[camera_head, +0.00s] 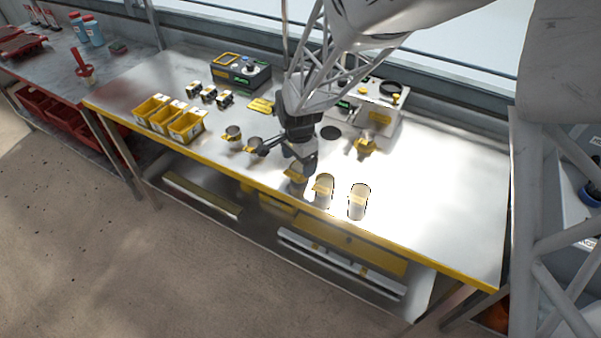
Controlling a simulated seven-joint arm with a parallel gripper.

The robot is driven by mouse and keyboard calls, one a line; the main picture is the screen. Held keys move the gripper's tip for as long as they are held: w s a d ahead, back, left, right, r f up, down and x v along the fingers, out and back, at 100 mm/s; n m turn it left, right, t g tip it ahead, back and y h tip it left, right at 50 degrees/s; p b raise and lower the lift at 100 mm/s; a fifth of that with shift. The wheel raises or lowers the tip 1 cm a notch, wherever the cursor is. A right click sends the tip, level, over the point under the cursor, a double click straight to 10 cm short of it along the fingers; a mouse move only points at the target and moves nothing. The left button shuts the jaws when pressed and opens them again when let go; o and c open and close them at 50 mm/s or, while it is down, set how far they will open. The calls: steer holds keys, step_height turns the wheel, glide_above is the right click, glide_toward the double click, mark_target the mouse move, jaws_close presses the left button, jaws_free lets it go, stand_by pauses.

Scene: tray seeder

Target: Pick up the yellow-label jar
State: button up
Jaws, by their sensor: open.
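Several clear jars stand in a diagonal row near the front edge of the table. A jar with a yellow label (297,174) is just below and right of my gripper, partly covered by it. Another yellow-label jar (324,186) stands to its right, and a clear jar with a paler yellowish label (358,201) ends the row. Two small jars with yellow at the base, one at the left (233,133) and one beside my gripper (254,145), stand left. My gripper (285,160) is open and empty, fingers spread above the row; contact cannot be told.
Three yellow bins (168,117) stand at the left, with small black-and-white blocks (208,93) behind them. A dark box (240,71) and a grey machine with a yellow nozzle (375,112) stand at the back. The right of the steel table (440,190) is clear.

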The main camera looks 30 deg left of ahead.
mark_target(299, 173)
steer(key=shift+f, duration=2.6)
steer(key=c, duration=1)
steer(key=shift+c, duration=0.2)
steer(key=shift+r, duration=0.1)
steer(key=shift+r, duration=4.95)
